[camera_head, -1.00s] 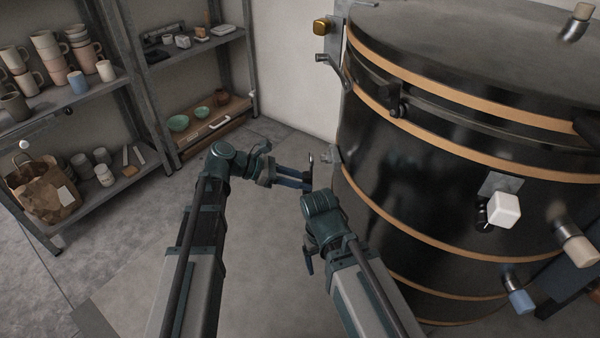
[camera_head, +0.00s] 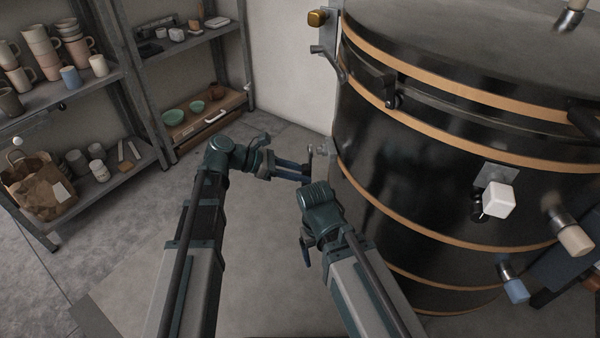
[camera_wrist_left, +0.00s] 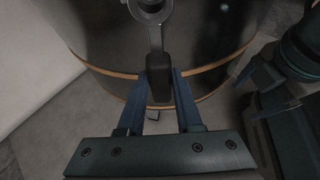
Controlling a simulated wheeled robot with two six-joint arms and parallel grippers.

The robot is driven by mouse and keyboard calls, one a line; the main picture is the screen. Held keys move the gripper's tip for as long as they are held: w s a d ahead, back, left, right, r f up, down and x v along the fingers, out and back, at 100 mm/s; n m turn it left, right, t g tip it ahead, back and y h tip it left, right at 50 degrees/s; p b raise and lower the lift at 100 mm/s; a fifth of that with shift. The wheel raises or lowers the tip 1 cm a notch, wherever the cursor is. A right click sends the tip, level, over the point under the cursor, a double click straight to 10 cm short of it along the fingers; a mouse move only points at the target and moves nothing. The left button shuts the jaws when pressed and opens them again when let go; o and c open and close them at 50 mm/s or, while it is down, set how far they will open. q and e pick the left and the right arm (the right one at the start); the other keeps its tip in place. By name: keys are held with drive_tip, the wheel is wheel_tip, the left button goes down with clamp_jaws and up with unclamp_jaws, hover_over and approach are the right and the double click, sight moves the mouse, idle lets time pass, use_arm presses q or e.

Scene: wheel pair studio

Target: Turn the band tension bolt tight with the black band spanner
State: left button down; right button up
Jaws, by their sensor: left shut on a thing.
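The black band spanner (camera_wrist_left: 158,72) is gripped by its dark handle between the blue fingers of my left gripper (camera_wrist_left: 160,88) in the left wrist view. Its grey ring end points away, at the top edge, by the drum's side; I cannot tell whether it sits around the bolt. In the head view my left gripper (camera_head: 308,172) is beside the black drum's left side, close to a small grey metal fitting (camera_head: 325,149), which may hold the tension bolt. The bolt itself is not clear. My right gripper (camera_head: 305,250) hangs lower, mostly hidden by its wrist; its jaws do not show clearly.
The large black drum (camera_head: 420,180) with orange bands fills the right; a white knob (camera_head: 498,199) and beige (camera_head: 575,240) and blue (camera_head: 515,290) handles stick out of it. Shelves (camera_head: 90,90) with mugs and bowls stand at the left. The floor (camera_head: 150,260) between is open.

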sight(308, 165)
use_arm(q)
drive_tip(key=shift+w+d, duration=0.1)
drive_tip(key=shift+d, duration=0.7)
idle(0.9)
drive_tip(key=shift+d, duration=0.35)
drive_tip(key=shift+w, duration=0.1)
idle(0.4)
drive_tip(key=shift+w+r+m+t, duration=0.2)
drive_tip(key=shift+w+m+t, duration=0.7)
drive_tip(key=shift+m, duration=0.1)
drive_tip(key=shift+w, duration=0.15)
